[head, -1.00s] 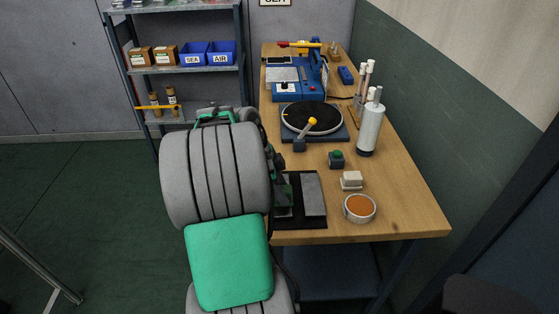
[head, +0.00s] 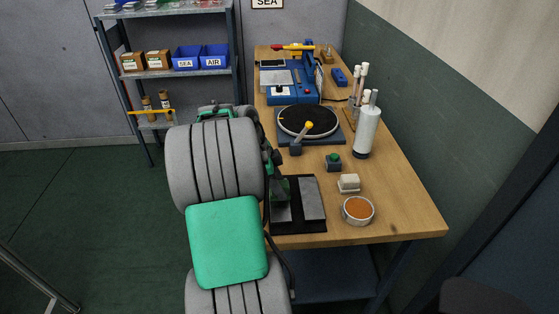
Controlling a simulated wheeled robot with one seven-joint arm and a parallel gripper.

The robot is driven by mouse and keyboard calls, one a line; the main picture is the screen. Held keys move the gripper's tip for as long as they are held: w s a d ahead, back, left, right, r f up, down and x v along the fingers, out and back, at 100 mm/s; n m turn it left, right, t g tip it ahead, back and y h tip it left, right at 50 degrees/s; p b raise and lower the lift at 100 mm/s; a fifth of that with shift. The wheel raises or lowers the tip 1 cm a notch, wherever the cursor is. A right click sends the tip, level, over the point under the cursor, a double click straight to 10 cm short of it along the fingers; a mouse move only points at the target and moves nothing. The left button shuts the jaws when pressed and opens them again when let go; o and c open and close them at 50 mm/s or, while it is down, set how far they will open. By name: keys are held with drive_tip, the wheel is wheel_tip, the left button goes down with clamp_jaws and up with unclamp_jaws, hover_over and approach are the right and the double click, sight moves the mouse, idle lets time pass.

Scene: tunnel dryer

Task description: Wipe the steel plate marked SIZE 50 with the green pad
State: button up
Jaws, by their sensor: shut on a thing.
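My gripper (head: 279,181) shows only in part behind my arm, above the left half of a black tray (head: 300,228) at the front left of the bench. It is shut on a dark green block, which I take for the green pad (head: 281,192). The pad is over or against the left grey steel plate (head: 282,214); I cannot tell whether they touch. A second grey steel plate (head: 312,198) lies uncovered on the right of the tray. No size marking is readable on either plate.
Right of the tray are a white block (head: 348,183) and a round dish with orange contents (head: 358,209). Behind are a small box with a green button (head: 333,162), a black turntable (head: 308,121) and a white bottle (head: 367,132). The bench's front right is clear.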

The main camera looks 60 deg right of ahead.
drive_tip(key=shift+w+d+r, duration=0.15)
drive_tip(key=shift+w+d, duration=0.05)
drive_tip(key=shift+d, duration=0.15)
wheel_tip(320, 180, up, 3)
drive_tip(key=shift+a+r+p, duration=0.15)
drive_tip(key=shift+p, duration=0.95)
drive_tip(key=shift+r+p, duration=0.55)
drive_tip(key=shift+r, duration=0.15)
drive_tip(key=shift+r+p, duration=1.1)
drive_tip(key=shift+r, duration=0.45)
